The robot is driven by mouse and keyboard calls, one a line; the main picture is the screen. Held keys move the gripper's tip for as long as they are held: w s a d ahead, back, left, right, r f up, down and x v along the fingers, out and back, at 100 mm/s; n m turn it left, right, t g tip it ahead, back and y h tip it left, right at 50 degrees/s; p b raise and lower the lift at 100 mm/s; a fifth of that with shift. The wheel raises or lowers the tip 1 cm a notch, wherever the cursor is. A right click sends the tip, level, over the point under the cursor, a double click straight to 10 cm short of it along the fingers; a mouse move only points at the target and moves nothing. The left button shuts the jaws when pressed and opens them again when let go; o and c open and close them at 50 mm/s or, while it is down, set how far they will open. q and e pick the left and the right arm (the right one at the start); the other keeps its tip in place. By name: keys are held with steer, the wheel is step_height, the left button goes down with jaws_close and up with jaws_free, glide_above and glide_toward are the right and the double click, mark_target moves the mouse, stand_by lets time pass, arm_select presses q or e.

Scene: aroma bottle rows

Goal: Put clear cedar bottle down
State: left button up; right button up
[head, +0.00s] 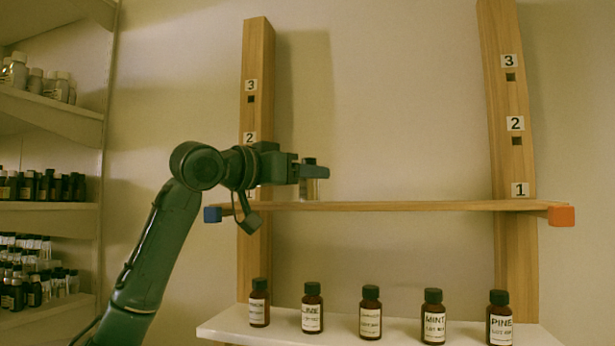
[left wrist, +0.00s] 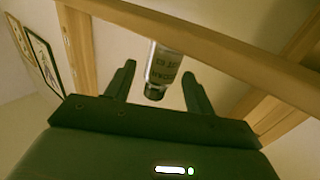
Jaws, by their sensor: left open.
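The clear bottle (head: 311,189) with a dark cap stands upright on the wooden shelf (head: 400,206) at the level marked 1, left of the middle. My left gripper (head: 318,172) is level with its upper part and partly hides it. In the left wrist view the clear bottle (left wrist: 165,67) shows between the two spread fingers of the left gripper (left wrist: 159,73), with a gap on each side. Its label is upside down there and I cannot read it surely. My right gripper is not in view.
A row of brown bottles (head: 370,314) with dark caps stands on a white ledge (head: 285,337) below. Two wooden posts (head: 257,60) carry the shelf. The shelf is bare to the right of the clear bottle. Stocked side shelves (head: 45,206) stand at the far left.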

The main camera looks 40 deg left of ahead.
arm_select(q)
steer(key=s+b, duration=0.1)
steer(key=s, duration=0.9)
steer(key=shift+s+a, duration=0.3)
steer(key=shift+s, duration=0.05)
